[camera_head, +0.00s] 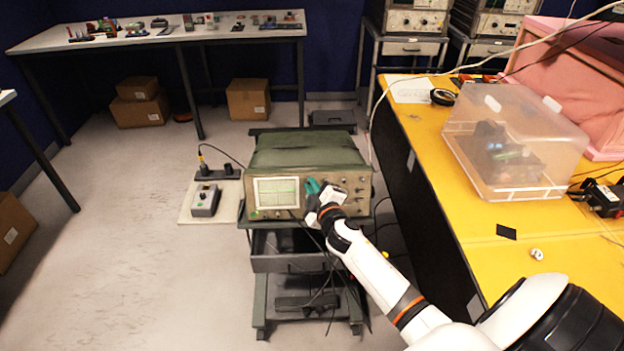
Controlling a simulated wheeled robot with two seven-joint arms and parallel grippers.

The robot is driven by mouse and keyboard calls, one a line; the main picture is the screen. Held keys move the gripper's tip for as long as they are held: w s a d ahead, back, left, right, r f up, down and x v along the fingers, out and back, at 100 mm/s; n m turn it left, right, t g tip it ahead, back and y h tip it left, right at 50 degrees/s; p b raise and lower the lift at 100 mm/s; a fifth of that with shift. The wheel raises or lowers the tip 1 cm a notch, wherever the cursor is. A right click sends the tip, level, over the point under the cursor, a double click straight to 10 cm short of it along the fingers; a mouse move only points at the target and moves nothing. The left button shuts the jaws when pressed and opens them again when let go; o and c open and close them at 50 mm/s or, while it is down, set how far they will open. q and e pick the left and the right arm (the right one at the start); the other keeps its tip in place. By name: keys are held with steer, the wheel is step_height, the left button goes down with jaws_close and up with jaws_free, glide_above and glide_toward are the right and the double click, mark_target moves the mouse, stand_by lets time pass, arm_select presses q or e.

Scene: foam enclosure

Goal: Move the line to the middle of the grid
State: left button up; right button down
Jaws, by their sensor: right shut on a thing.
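The oscilloscope (268,213) stands on a green cart, with its front panel facing me. More knobs (358,190) show to the right of the gripper. My left gripper is not in view.
A yellow bench (440,200) runs along the right, below and beside my right arm, with a clear plastic box (540,130) on it. A small grey control box (205,200) sits on a board left of the cart. Cables hang in front of the cart. The left floor is open.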

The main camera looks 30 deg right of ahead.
steer(key=n+p, duration=0.2)
steer(key=n+g+y+p, duration=0.1)
steer(key=p, duration=0.1)
steer(key=shift+d+r+n, duration=0.1)
steer(key=shift+r+n, duration=0.3)
steer(key=n+p, duration=0.2)
steer(key=shift+f+g+p, duration=0.1)
steer(key=shift+g+p, duration=0.2)
steer(key=shift+f+n+p, duration=0.1)
steer(key=shift+n+p, duration=0.2)
steer(key=c, duration=1.5)
jaws_free()
steer(key=shift+o, duration=0.2)
steer(key=v, duration=1.2)
steer(key=shift+d+b, duration=0.15)
steer(key=shift+b, duration=0.25)
steer(key=shift+w, duration=0.1)
